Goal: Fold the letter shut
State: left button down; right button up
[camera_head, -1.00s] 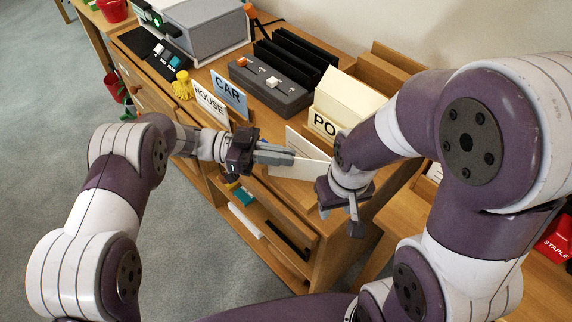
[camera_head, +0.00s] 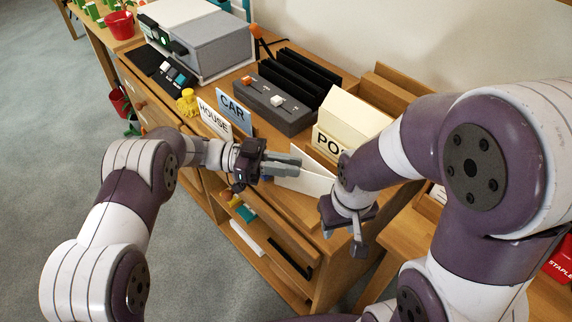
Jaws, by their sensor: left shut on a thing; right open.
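The letter (camera_head: 308,182) is a white sheet near the front edge of the wooden desk, partly hidden by my grippers. My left gripper (camera_head: 288,165) is shut on the letter's left part, its fingers pointing right. My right gripper (camera_head: 350,222) is open at the desk's front right, just right of and nearer than the letter. Its fingers point down and hold nothing. Whether it touches the letter cannot be told. The letter's right end and any crease are hidden behind my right wrist.
HOUSE (camera_head: 213,118) and CAR (camera_head: 235,114) cards stand left of a grey switch box (camera_head: 272,106). A cream box (camera_head: 350,120) with a sign starting "PO" stands behind the letter. A yellow figure (camera_head: 187,102) is at left. An open shelf (camera_head: 262,262) lies below.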

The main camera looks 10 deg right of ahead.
pick_arm(q)
jog(key=c, duration=1.3)
grip_release()
jog(key=shift+w, duration=0.1)
jog(key=shift+c, duration=0.2)
jog(key=shift+w+d+f, duration=0.1)
jog(key=shift+d+f, duration=0.05)
jog(key=shift+d, duration=0.1)
jog(key=shift+a, duration=0.3)
jog(key=v, duration=1.2)
jog(key=shift+w, duration=0.15)
